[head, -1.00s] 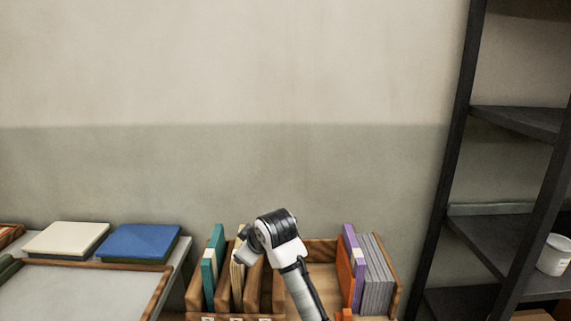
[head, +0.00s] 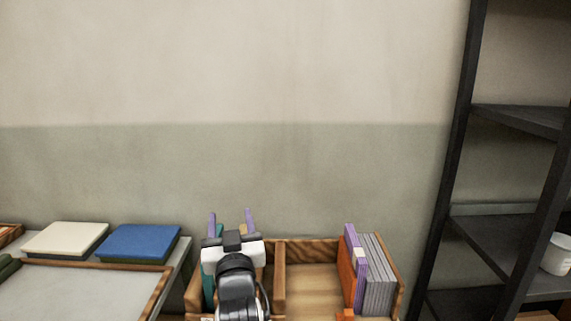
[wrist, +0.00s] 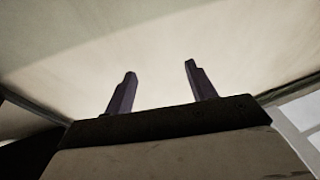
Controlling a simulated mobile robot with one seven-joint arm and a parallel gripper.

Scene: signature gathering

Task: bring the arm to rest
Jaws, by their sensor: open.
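My gripper (head: 231,222) is raised in front of the left part of the wooden divided box (head: 279,275) in the head view. Its two purple fingers point up and stand apart with nothing between them. They also show in the wrist view (wrist: 160,88), spread against a plain pale surface. My wrist and arm hide much of the box's left compartments. A teal book (head: 209,288) shows partly beside my arm.
An orange, a purple and several grey books (head: 375,275) stand in the box's right end. To the left are a cream book (head: 66,238), a blue book (head: 138,241) and a wood-rimmed tray (head: 159,293). A dark shelf rack (head: 510,225) with a white tub (head: 557,254) stands right.

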